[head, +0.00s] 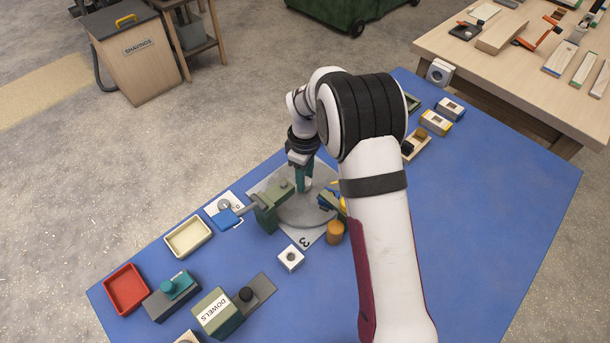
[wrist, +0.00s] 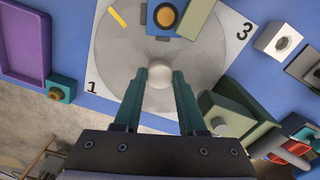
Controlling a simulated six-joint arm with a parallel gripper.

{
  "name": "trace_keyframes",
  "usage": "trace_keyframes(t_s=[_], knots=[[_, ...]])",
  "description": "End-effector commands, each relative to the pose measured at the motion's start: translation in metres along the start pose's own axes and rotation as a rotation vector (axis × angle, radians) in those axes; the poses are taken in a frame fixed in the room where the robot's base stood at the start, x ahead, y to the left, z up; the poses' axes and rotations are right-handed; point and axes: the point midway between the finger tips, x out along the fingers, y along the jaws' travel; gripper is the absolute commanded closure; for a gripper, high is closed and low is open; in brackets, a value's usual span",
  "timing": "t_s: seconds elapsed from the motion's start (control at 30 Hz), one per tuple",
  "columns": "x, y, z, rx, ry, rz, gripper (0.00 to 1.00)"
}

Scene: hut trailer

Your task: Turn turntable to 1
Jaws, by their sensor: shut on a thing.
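The turntable (head: 300,213) is a grey round disc on a pale square plate on the blue mat. In the wrist view the disc (wrist: 120,62) has a yellow mark (wrist: 117,16) near its rim at upper left. The digit 1 (wrist: 92,86) is at the plate's lower left and the digit 3 (wrist: 244,31) at its upper right; I see no other digit. A pale round knob (wrist: 159,75) sits at the disc's middle. My gripper (wrist: 161,78) is shut on the knob, a teal finger on either side. In the head view my gripper (head: 303,178) points down over the disc, partly hiding it.
A green block (head: 270,210) stands at the disc's left edge, and blue and green parts (wrist: 165,18) overlap its far side in the wrist view. A brown cylinder (head: 335,232) and a white holed block (head: 290,257) stand close by.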

Motion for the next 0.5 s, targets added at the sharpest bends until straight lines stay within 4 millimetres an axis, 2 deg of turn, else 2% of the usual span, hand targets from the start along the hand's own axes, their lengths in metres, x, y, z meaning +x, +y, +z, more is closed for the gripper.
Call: trace_keyframes(t_s=[0.5], knots=[[-0.0012, 0.0007, -0.0014, -0.256, 0.003, 0.004, 1.0]])
